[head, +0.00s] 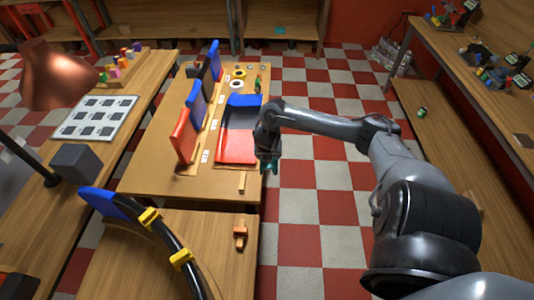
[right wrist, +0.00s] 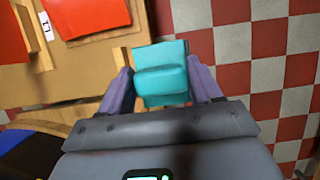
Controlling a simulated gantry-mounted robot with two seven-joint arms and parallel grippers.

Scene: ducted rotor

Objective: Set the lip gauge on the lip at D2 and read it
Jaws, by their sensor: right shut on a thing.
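My right gripper (head: 267,165) hangs over the right edge of the near middle table. It is shut on a teal block-shaped thing, which I take to be the lip gauge (right wrist: 162,80). In the right wrist view the teal thing sits between two purple fingers (right wrist: 160,88). A small dark display with green marks (right wrist: 148,175) shows at the bottom of that view, too cut off to read. A curved black duct piece (head: 172,240) with a blue end and yellow clamps lies at the near left. I cannot make out a D2 mark. My left gripper is not in view.
The middle table (head: 160,150) holds upright red, blue and black panels (head: 185,135), and a flat red-and-blue piece (head: 238,145). A copper lamp (head: 55,75) stands at left. Checkered floor lies right of the tables.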

